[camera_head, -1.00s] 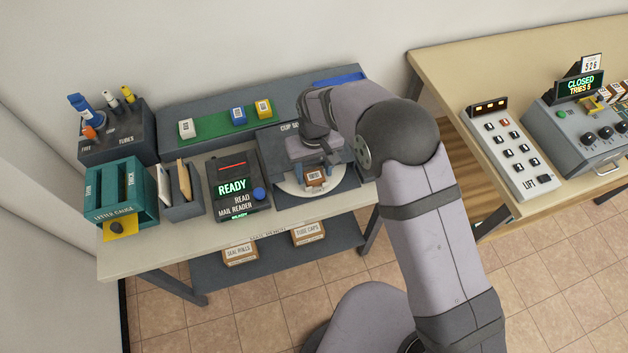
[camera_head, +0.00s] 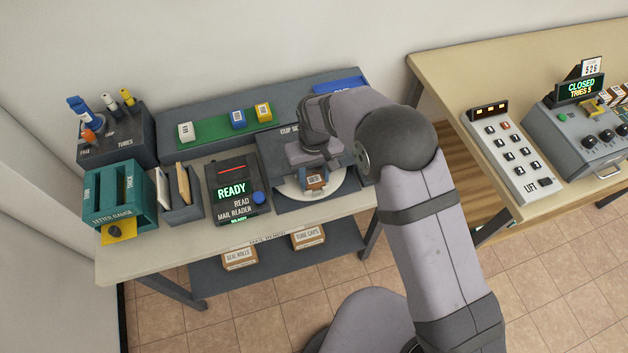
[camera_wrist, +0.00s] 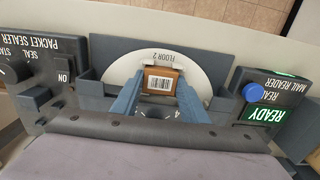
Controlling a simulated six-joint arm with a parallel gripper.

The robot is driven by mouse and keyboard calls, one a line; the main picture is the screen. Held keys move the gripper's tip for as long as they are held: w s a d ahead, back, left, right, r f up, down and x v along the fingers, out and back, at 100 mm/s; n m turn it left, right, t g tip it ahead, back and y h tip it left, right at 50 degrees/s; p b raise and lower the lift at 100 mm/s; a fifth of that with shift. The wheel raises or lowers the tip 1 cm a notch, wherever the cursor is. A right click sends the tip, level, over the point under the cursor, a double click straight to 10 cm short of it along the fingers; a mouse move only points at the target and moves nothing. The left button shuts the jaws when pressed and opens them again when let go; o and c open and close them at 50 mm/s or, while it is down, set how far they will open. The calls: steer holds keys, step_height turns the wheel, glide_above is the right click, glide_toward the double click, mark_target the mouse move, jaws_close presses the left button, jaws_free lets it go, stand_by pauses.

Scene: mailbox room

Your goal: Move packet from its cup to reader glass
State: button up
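The packet (camera_wrist: 161,80) is a small brown block with a white barcode label. It sits at the white dial (camera_wrist: 205,70) marked "FLOOR 2"; its cup is hard to make out. In the head view the packet (camera_head: 315,181) shows just below my gripper (camera_head: 316,172). In the wrist view my gripper's two blue-grey fingers (camera_wrist: 160,90) lie along both sides of the packet; I cannot tell whether they press on it. The mail reader (camera_head: 235,190) stands left of the dial in the head view, with a green "READY" display and a dark glass top (camera_head: 232,170) with a red line.
A green strip (camera_head: 215,129) with several small packets runs behind the reader. A letter gauge (camera_head: 120,195), an envelope holder (camera_head: 185,203) and a tube rack (camera_head: 125,140) stand at left. The packet sealer (camera_wrist: 45,75) is beside the dial. A second table (camera_head: 450,75) stands right.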

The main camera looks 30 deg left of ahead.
mark_target(314, 179)
steer(key=shift+r, duration=0.15)
steer(key=shift+r+p, duration=1.6)
steer(key=shift+r, duration=0.55)
